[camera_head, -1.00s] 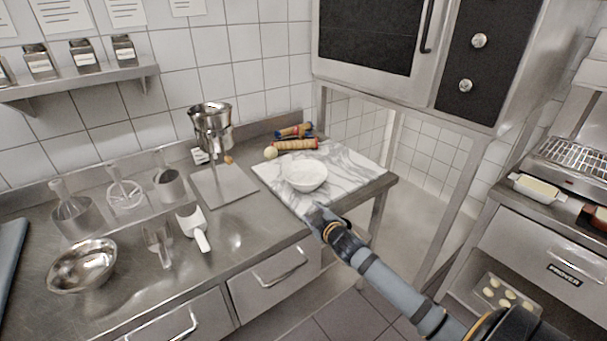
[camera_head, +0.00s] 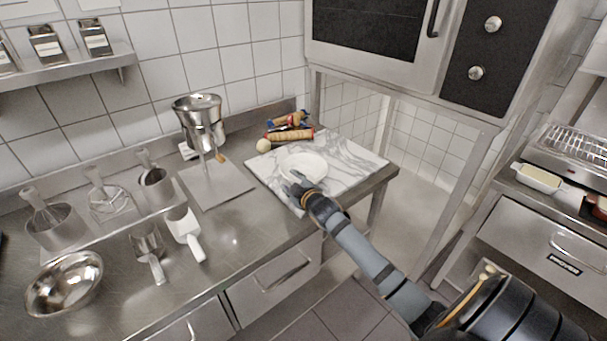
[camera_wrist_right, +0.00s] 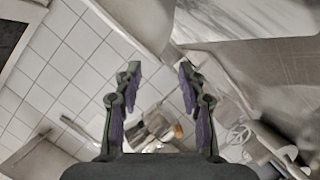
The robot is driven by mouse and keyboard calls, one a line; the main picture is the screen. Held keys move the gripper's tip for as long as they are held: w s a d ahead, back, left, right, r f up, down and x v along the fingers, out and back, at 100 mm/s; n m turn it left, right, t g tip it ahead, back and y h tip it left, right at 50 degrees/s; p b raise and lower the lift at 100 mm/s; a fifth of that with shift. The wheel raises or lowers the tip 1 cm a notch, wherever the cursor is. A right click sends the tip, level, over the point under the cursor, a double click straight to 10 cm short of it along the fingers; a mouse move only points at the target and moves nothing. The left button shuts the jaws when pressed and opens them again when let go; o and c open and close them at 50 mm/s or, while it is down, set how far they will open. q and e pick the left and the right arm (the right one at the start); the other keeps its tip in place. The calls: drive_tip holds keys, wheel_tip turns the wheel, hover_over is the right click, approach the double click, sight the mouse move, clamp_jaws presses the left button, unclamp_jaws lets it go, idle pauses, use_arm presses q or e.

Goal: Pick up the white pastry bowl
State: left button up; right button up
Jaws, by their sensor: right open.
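The white pastry bowl (camera_head: 306,163) stands upright on the marble slab (camera_head: 350,160) at the right end of the steel counter. My right gripper (camera_head: 297,186) is open and empty at the near left side of the bowl, covering part of its lower edge. I cannot tell whether it touches the bowl. In the right wrist view the two fingers (camera_wrist_right: 160,78) are spread apart with nothing gripped. A pale curved surface beyond the fingertips may be the bowl. My left gripper is not in view.
Rolling pins (camera_head: 290,134) and a pale ball (camera_head: 263,145) lie behind the bowl. A steel scale (camera_head: 216,183), a white scoop (camera_head: 186,229) and a metal bowl (camera_head: 64,283) stand to the left. An oven (camera_head: 375,35) hangs above right.

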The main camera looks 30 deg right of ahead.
sight(287, 177)
drive_tip(key=shift+r+p+x, duration=0.2)
drive_tip(key=shift+p+x, duration=0.3)
drive_tip(key=shift+x, duration=0.6)
drive_tip(key=x, duration=0.2)
drive_tip(key=shift+w+d+f, duration=0.2)
drive_tip(key=shift+f, duration=0.05)
drive_tip(key=shift+w+f, duration=0.1)
drive_tip(key=shift+w, duration=0.05)
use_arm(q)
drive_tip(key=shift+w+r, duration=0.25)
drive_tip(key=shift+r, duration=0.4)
use_arm(e)
drive_tip(key=shift+c, duration=1.1)
clamp_jaws()
